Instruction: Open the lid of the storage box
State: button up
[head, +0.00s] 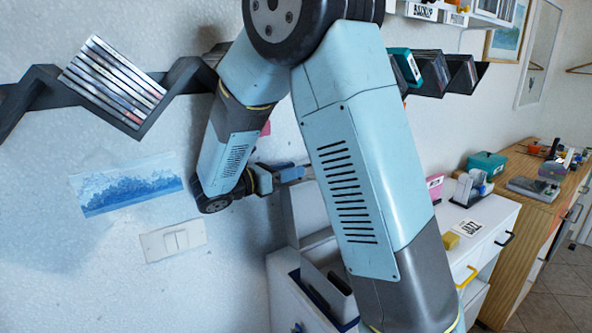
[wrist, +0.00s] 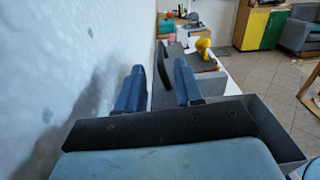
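My gripper (head: 293,173) is at the wall side, in the middle of the head view, mostly behind my own arm. In the wrist view its two blue fingers (wrist: 160,82) stand apart with a clear gap. A dark narrow edge (wrist: 164,72) shows between and beyond them; I cannot tell whether they touch it. A grey upright panel (head: 304,212) stands just below the gripper in the head view, partly behind my arm. It may be the storage box's lid or side, but I cannot tell which. The rest of the box is hidden.
A white drawer unit (head: 484,232) and wooden cabinet (head: 528,208) are to the right.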

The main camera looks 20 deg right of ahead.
jog(key=shift+x, duration=1)
jog(key=shift+c, duration=0.4)
grip_shut()
